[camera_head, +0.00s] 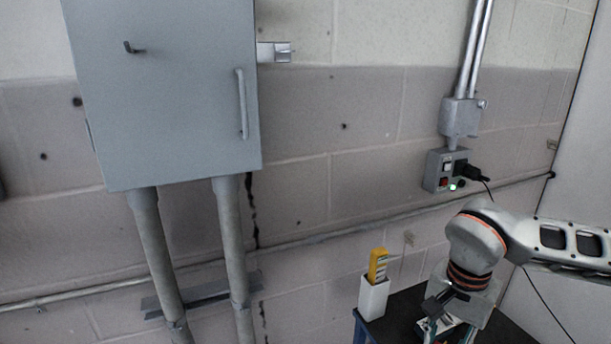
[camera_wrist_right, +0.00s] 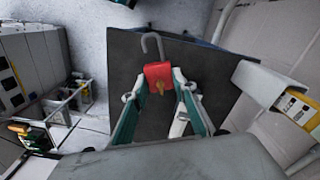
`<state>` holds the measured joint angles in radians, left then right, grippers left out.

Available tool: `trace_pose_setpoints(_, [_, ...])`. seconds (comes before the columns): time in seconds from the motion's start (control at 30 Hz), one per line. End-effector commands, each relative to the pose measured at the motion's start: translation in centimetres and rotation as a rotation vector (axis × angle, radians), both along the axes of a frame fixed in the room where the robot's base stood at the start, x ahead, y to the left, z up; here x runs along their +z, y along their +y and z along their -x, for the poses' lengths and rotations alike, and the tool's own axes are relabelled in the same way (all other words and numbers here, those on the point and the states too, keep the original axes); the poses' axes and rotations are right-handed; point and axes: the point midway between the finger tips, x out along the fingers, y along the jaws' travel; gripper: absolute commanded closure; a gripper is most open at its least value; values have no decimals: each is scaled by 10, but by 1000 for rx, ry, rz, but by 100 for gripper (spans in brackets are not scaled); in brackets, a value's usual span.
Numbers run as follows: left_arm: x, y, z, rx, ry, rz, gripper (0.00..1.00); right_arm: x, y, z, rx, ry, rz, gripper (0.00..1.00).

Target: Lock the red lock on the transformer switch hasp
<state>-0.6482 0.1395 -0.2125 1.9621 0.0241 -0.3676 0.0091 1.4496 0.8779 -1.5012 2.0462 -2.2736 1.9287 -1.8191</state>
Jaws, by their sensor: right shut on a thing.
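The red lock (camera_wrist_right: 159,73) sits between the fingertips of my right gripper (camera_wrist_right: 160,84), which is shut on it, in the right wrist view. Its grey shackle (camera_wrist_right: 153,43) points away from the gripper and looks open, with one end free. A brass-coloured key or keyway shows on the lock's face. In the head view my right gripper (camera_head: 438,318) is low over the dark table, and the lock cannot be made out there. A grey cabinet (camera_head: 165,110) hangs on the wall at the upper left. It has a vertical handle (camera_head: 242,104) and a metal bracket (camera_head: 274,52) at its right side. I cannot identify a hasp.
A white holder (camera_head: 372,298) with a yellow device (camera_head: 377,264) stands on the table's (camera_head: 404,309) left edge, close to my right gripper. Vertical conduits (camera_head: 232,255) run below the cabinet.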

Motion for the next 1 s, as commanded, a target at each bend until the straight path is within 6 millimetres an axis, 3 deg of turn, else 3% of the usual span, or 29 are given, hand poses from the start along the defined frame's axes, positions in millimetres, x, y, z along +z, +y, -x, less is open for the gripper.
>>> trace_pose_setpoints(0.2, [0, 0, 0, 0, 0, 0, 60, 3, 4, -6, 389, -4, 0, 99])
trace_pose_setpoints(0.43, [0, 0, 0, 0, 0, 0, 60, 4, 6, -10, 680, -4, 0, 99])
trace_pose_setpoints(0.63, [0, 0, 0, 0, 0, 0, 60, 5, 6, -11, 778, -5, 3, 99])
trace_pose_setpoints(1.0, [0, 0, 0, 0, 0, 0, 60, 5, 6, -11, 783, -3, 0, 99])
